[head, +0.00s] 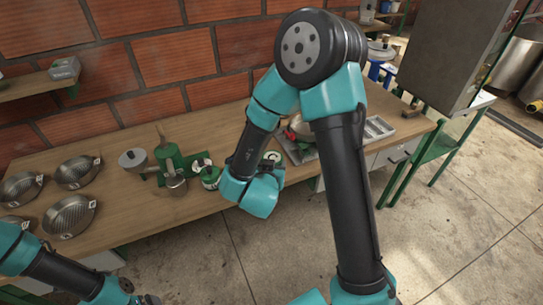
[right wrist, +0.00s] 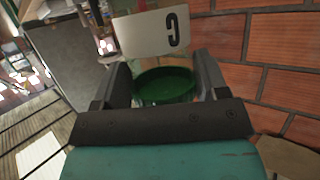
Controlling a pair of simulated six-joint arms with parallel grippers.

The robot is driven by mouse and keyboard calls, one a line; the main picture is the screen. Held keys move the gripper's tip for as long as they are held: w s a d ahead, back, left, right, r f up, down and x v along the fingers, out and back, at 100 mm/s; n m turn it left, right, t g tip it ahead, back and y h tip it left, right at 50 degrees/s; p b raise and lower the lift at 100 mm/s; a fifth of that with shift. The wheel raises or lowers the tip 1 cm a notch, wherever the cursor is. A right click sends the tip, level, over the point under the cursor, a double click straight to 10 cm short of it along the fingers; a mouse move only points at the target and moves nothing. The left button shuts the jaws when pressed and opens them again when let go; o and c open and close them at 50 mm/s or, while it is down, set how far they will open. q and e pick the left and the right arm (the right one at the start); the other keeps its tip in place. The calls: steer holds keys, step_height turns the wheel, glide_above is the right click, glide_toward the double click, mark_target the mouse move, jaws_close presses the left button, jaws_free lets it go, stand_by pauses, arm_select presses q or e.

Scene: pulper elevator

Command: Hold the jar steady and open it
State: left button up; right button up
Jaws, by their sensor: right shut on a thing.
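The jar (head: 210,182) stands on the wooden table in the head view, with green on its side and a pale top. In the right wrist view a round green surface (right wrist: 165,86), likely the jar's lid or body, lies between the two dark fingers. My right gripper (right wrist: 163,72) is shut on it. The right wrist hides part of the jar's right side in the head view. My left gripper (head: 148,299) is only partly visible at the bottom edge, well away from the jar; its fingers are too cut off to judge.
Several metal bowls (head: 72,215) sit at the table's left. A white card with a black letter (right wrist: 150,32) is beyond the green surface. A brick wall (head: 175,60) closes the back.

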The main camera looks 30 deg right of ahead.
steer(key=w+d+f, duration=0.1)
steer(key=w+d, duration=0.7)
steer(key=w, duration=0.5)
steer(key=shift+w+f, duration=0.2)
steer(key=shift+f, duration=0.05)
steer(key=shift+f, duration=0.1)
steer(key=shift+f, duration=1.65)
steer(key=o, duration=1.7)
steer(key=shift+f, duration=0.15)
steer(key=shift+o, duration=0.2)
steer(key=shift+s+r, duration=0.1)
steer(key=shift+r, duration=0.1)
steer(key=v, duration=1.1)
steer(key=shift+s+a, duration=0.25)
